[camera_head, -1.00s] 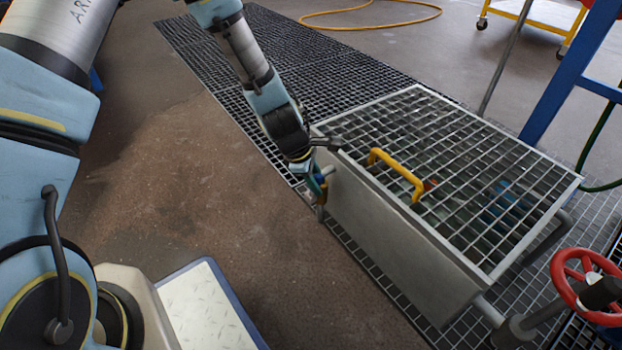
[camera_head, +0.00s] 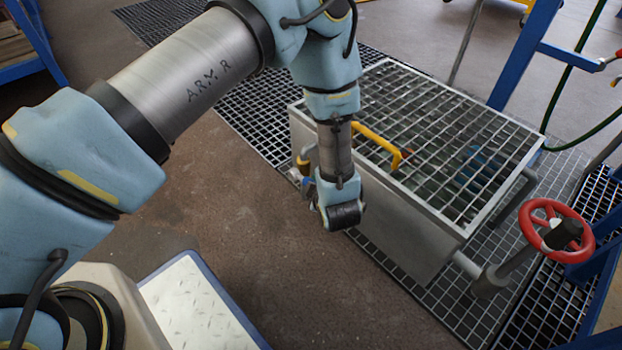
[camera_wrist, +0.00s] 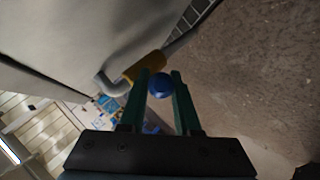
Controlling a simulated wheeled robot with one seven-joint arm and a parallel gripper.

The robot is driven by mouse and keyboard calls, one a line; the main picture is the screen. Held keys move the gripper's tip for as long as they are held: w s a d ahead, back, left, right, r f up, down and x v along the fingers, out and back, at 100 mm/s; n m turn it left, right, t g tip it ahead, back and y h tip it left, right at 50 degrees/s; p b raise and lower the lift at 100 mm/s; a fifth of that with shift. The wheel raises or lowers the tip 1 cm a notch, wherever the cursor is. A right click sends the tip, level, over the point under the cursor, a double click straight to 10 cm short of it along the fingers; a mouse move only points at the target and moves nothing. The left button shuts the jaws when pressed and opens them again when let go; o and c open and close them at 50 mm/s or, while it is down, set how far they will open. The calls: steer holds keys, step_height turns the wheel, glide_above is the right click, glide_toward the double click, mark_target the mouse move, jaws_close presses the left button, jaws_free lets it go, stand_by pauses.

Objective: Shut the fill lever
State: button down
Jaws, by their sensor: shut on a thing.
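The fill lever shows in the wrist view as a round blue end (camera_wrist: 160,84) between my green fingers. My gripper (camera_wrist: 160,76) is shut on it. Just beyond it, a yellow-brown valve body (camera_wrist: 146,66) sits on a grey bent pipe that comes from the vessel wall. In the head view, the valve body (camera_head: 303,163) shows at the left end of the grated metal vessel (camera_head: 390,225). My wrist is in front of that end and hides most of the fingers and lever, so the lever's angle is not clear.
A yellow handle (camera_head: 378,143) stands on the vessel's grating. A red handwheel (camera_head: 556,231) is on a pipe at the right. Blue frame posts (camera_head: 524,55) stand behind. The brown floor (camera_head: 215,205) left of the vessel is clear.

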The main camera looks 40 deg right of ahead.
steer(key=shift+s+f+m+t+h+b, duration=0.2)
steer(key=shift+f+t+b, duration=0.25)
steer(key=shift+f+t, duration=0.4)
steer(key=shift+s+f+m+t+h+b, duration=0.1)
steer(key=shift+f+m+t+h+b, duration=0.25)
steer(key=shift+f+t, duration=0.5)
steer(key=shift+w+r, duration=0.1)
steer(key=c, duration=0.6)
jaws_free()
steer(key=shift+r, duration=0.1)
steer(key=p+v, duration=0.4)
steer(key=v, duration=0.6)
steer(key=shift+s, duration=0.45)
steer(key=shift+a, duration=0.1)
